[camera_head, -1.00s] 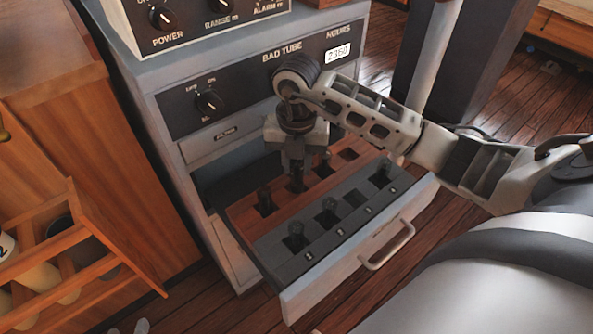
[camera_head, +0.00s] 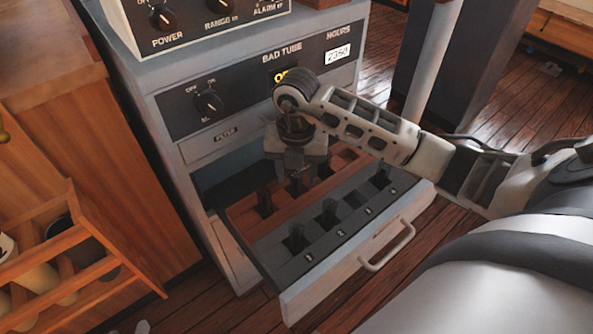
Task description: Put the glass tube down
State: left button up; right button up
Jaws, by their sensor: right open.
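Several dark glass tubes stand upright in square sockets in an open drawer (camera_head: 365,248). One tube (camera_head: 265,202) is at the left of the brown back row. Another tube (camera_head: 296,186) stands in the same row, directly under my right gripper (camera_head: 294,172). The gripper is open and points down into the drawer, and its fingertips are close around or just above that tube; I cannot tell if they touch. Tubes (camera_head: 297,239), (camera_head: 328,213) and (camera_head: 381,175) stand in the grey numbered front row. My left gripper is not in view.
The drawer belongs to a grey cabinet with a BAD TUBE panel (camera_head: 270,62) above, with a lit yellow display partly behind my arm. A wooden rack (camera_head: 85,240) with rolls stands at the left. Wooden floor (camera_head: 500,110) lies open at the right.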

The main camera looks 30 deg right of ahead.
notch_tip(320, 180, up, 11)
jog(key=shift+r+p, duration=0.1)
jog(key=shift+p, duration=0.65)
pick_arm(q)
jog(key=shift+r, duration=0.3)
pick_arm(e)
jog(key=shift+r, duration=0.35)
